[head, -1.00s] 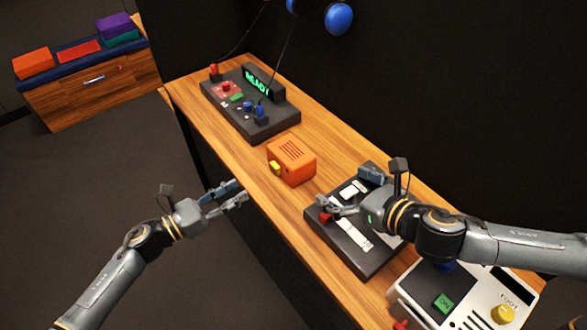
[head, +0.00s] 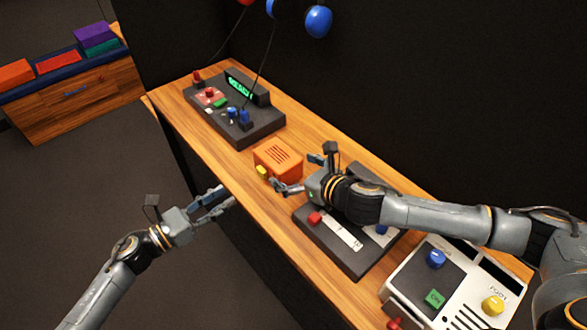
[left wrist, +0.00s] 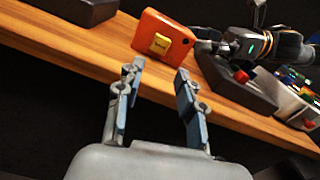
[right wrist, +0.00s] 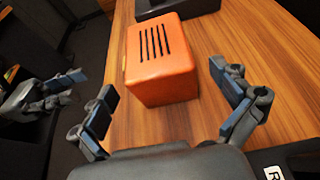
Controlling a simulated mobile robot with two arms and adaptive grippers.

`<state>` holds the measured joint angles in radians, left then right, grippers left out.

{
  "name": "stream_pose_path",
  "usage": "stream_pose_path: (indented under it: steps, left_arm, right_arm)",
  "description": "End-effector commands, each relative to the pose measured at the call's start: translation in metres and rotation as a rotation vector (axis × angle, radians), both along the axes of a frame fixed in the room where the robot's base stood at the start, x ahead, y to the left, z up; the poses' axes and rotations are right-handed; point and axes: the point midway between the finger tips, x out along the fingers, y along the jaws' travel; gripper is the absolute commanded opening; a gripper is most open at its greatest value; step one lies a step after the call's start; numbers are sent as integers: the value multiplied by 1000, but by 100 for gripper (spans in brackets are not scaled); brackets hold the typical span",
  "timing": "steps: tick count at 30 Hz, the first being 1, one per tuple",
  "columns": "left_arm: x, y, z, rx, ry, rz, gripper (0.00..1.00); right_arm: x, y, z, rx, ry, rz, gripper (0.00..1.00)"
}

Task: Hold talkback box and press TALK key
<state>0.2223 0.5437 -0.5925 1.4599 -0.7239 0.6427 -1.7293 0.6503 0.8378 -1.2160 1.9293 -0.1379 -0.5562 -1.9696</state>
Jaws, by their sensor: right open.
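The talkback box is an orange box (head: 280,156) with dark slots on top, standing on the wooden counter. Its yellow key (head: 262,171) is on the side facing the counter's front edge; it also shows in the left wrist view (left wrist: 160,44). My right gripper (head: 292,178) is open and empty beside the box. In the right wrist view the box (right wrist: 160,62) lies ahead, between the lines of the open fingers (right wrist: 168,100). My left gripper (head: 220,201) is open and empty off the counter's front edge, its fingers pointing toward the key side, apart from the box.
A dark panel (head: 258,130) with a green-lit display stands behind the box. Another dark panel (head: 318,238) with a red knob lies under my right arm. A white unit (head: 465,275) with coloured buttons is at the near right. Bare counter (head: 245,200) surrounds the box.

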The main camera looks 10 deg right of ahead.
Motion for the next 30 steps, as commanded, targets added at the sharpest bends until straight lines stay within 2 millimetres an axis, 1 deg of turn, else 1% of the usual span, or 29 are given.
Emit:
stream_pose_path:
  steps: [2,3,5,6,8,9,12,13,14,15,17,18,30]
  left_arm:
    - [0,0,0,0,0,0,38]
    - [0,0,0,0,0,0,38]
    - [0,0,0,0,0,0,38]
    - [0,0,0,0,0,0,38]
    - [0,0,0,0,0,0,38]
    - [0,0,0,0,0,0,38]
    - [0,0,0,0,0,0,38]
    - [0,0,0,0,0,0,36]
    - [0,0,0,0,0,0,30]
    - [0,0,0,0,0,0,21]
    - [0,0,0,0,0,0,9]
    - [0,0,0,0,0,0,1]
    - [0,0,0,0,0,0,0]
  right_arm:
    - [0,0,0,0,0,0,100]
    - [0,0,0,0,0,0,98]
    - [0,0,0,0,0,0,86]
    - [0,0,0,0,0,0,78]
    - [0,0,0,0,0,-1,65]
    - [0,0,0,0,0,0,57]
    - [0,0,0,0,0,-1,39]
    - [0,0,0,0,0,-1,39]
    - [0,0,0,0,0,-1,39]
    - [0,0,0,0,0,-1,39]
    - [0,0,0,0,0,-1,39]
    - [0,0,0,0,0,-1,39]
    - [0,-1,0,-1,1,-1,39]
